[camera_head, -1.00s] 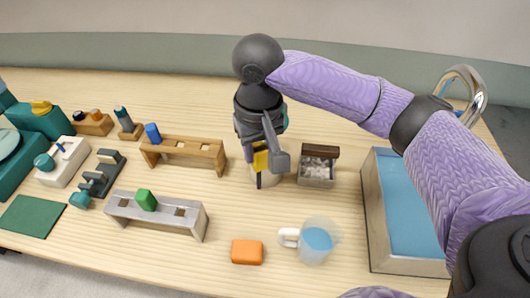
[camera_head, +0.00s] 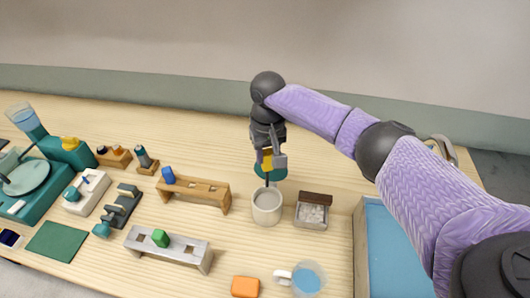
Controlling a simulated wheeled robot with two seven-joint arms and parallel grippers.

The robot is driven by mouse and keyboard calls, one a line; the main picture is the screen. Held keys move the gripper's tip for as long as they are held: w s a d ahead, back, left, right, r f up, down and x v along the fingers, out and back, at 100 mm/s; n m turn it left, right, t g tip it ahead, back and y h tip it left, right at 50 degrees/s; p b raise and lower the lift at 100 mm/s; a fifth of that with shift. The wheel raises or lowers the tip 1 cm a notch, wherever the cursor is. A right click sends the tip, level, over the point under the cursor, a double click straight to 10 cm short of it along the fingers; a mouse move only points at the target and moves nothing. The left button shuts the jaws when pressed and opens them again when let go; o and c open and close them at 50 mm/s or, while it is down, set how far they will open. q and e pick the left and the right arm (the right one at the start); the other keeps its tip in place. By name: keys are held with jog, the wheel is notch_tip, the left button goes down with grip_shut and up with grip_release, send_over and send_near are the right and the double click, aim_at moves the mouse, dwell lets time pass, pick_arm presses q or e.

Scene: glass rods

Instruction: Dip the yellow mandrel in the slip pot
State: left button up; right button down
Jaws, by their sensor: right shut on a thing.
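The yellow mandrel (camera_head: 266,160) hangs upright in my right gripper (camera_head: 269,156), which is shut on its yellow part. Its thin dark rod points down. The slip pot, a pale grey round pot (camera_head: 266,210), stands on the table just below. The rod's tip shows near the pot's far rim, apparently above it; I cannot tell the exact height or whether it lines up with the opening. My left gripper is out of view.
A dark-lidded box of pale grains (camera_head: 312,214) stands right of the pot. A wooden rack (camera_head: 197,190) with a blue block stands left. A metal rack (camera_head: 168,250) with a green block, an orange block (camera_head: 245,287) and a jug (camera_head: 308,279) are nearer. A teal round thing (camera_head: 271,172) lies behind the pot.

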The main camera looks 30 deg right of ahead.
aim_at(267, 186)
notch_tip(267, 186, down, 3)
jog(key=b, duration=0.2)
jog(key=shift+f+b, duration=0.2)
jog(key=shift+b, duration=0.15)
notch_tip(267, 186, down, 9)
jog(key=b, duration=0.3)
jog(key=shift+r+b, duration=0.2)
jog(key=shift+b, duration=0.2)
jog(key=shift+f, duration=0.45)
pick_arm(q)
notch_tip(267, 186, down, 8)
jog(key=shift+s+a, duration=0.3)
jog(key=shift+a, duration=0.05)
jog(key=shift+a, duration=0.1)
